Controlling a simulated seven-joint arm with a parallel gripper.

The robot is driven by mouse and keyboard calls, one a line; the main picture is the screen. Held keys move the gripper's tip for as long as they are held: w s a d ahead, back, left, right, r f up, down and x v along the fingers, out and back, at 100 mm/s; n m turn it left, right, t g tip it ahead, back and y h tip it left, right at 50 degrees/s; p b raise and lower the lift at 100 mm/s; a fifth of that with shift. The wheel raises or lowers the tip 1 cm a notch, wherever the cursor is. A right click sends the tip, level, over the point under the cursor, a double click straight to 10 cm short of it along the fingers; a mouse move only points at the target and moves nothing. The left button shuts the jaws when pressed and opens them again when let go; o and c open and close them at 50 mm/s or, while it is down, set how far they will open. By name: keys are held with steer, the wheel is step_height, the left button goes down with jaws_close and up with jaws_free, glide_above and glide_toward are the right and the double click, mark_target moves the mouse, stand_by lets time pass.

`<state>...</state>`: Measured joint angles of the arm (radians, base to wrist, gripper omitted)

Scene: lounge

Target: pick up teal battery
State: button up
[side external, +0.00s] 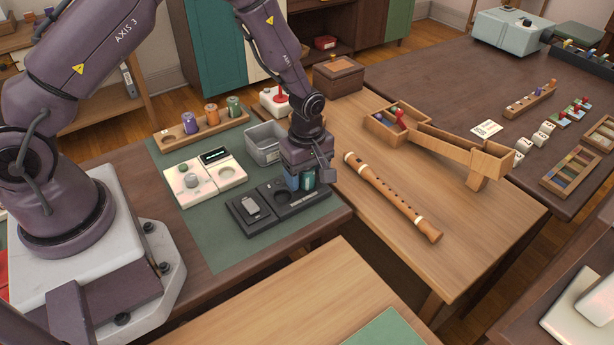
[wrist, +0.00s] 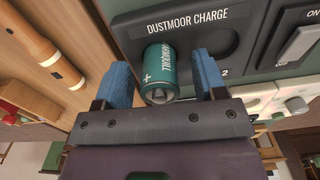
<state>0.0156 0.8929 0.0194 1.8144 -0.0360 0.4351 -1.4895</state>
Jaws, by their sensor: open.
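The teal battery (wrist: 161,72) stands in a round well of the dark charger (wrist: 215,38), which is lettered "DUSTMOOR CHARGE". In the wrist view my gripper (wrist: 166,80) is open, with one blue finger on each side of the battery and a visible gap at least on the right. In the side external view my gripper (side external: 302,180) is low over the charger (side external: 283,198), and the battery (side external: 307,180) shows teal between the fingers, partly hidden by them.
A wooden rack (side external: 201,127) with purple, orange and green cylinders stands behind. A grey bin (side external: 265,143) and a white device (side external: 204,177) are close to the charger. A recorder (side external: 392,197) lies on the wooden table to the right.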

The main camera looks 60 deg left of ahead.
steer(key=shift+f, duration=0.15)
steer(key=c, duration=1)
steer(key=shift+c, duration=0.2)
